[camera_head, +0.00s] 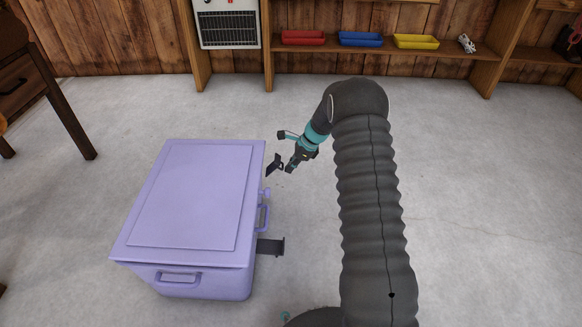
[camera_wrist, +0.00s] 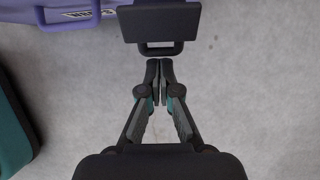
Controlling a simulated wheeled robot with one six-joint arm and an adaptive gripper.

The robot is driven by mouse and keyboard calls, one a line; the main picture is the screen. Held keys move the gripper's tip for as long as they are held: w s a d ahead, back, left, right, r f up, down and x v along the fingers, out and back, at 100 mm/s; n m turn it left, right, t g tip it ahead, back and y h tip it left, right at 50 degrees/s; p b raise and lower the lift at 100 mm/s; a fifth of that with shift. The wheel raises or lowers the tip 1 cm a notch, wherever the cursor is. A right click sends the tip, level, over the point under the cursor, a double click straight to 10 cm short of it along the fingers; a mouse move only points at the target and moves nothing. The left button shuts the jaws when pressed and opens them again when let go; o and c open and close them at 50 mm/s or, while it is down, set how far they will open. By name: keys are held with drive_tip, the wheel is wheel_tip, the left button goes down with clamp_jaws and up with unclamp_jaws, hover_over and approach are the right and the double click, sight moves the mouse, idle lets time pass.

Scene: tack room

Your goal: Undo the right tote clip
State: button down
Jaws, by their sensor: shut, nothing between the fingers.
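The tote (camera_head: 185,195) is a lilac box on the floor with its lid lying closed. Two dark clips stand out from its right-hand side, with a handle (camera_head: 263,218) between them. The far clip (camera_head: 273,164) is beside my gripper (camera_head: 290,167); I take it as the right clip. The near clip (camera_head: 271,246) sticks straight out. In the wrist view, a dark clip plate (camera_wrist: 162,22) with a loop below it lies just ahead of my fingertips (camera_wrist: 160,68), which are together and empty. Whether they touch the loop is unclear. The tote's edge (camera_wrist: 75,14) shows at top left.
The concrete floor right of the tote is open. A wooden table (camera_head: 60,95) stands at the far left. Shelves with red (camera_head: 302,38), blue (camera_head: 361,39) and yellow (camera_head: 416,42) trays line the back wall, beside a white heater (camera_head: 228,25).

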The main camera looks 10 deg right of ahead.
drive_tip(key=shift+a, duration=0.15)
drive_tip(key=shift+w+a+r+p, duration=0.2)
drive_tip(key=shift+a+p, duration=0.1)
drive_tip(key=shift+a, duration=0.35)
drive_tip(key=a+p+v, duration=0.1)
drive_tip(key=p+v, duration=0.3)
drive_tip(key=v, duration=0.9)
drive_tip(key=shift+r, duration=0.8)
drive_tip(key=shift+w+a, duration=0.1)
